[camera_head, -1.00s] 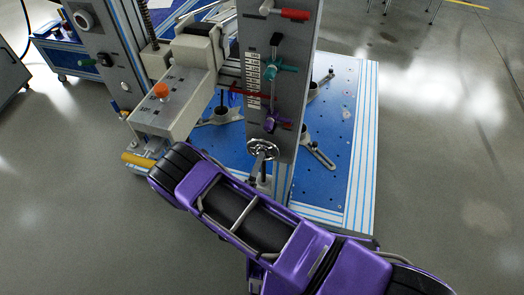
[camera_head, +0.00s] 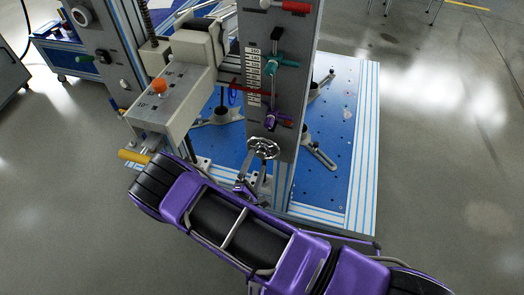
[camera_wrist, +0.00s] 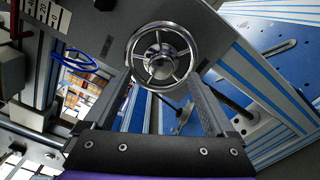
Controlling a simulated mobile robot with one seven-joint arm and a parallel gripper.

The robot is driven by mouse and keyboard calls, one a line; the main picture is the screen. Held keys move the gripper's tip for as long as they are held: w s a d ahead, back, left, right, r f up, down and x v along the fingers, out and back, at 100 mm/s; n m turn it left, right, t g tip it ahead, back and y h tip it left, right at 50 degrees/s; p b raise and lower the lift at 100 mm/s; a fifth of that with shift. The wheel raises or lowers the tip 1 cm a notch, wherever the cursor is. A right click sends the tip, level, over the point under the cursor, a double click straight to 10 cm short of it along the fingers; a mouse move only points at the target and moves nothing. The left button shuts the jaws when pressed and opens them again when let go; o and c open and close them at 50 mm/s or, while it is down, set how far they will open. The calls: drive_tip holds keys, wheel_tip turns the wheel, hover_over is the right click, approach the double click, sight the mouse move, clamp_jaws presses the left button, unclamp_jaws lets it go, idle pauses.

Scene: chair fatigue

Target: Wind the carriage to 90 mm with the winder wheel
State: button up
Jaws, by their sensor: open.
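The chrome winder wheel (camera_head: 264,148) sits low on the grey upright (camera_head: 284,110). In the wrist view the wheel (camera_wrist: 161,56) faces me with its spokes and hub visible. My gripper (camera_wrist: 160,82) is open and empty, its fingers reaching toward the wheel, one on each side of its lower part; I cannot tell whether they touch it. In the head view my gripper (camera_head: 248,186) is just below the wheel, partly hidden by my arm. A white scale (camera_head: 253,72) runs up the upright, with a red pointer bar (camera_head: 246,89) across it. The exact reading is too small to tell.
A teal handle (camera_head: 280,64) and a purple handle (camera_head: 271,118) are on the upright above the wheel. A grey box with an orange button (camera_head: 159,85) and a yellow grip (camera_head: 133,156) stand to the left. The blue base plate (camera_head: 335,110) lies behind.

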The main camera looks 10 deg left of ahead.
drive_tip(key=n, duration=0.4)
drive_tip(key=shift+f+b, duration=0.1)
drive_tip(key=shift+b, duration=0.3)
drive_tip(key=n, duration=0.4)
drive_tip(key=shift+n, duration=0.3)
drive_tip(key=n+b, duration=0.1)
drive_tip(key=n, duration=0.7)
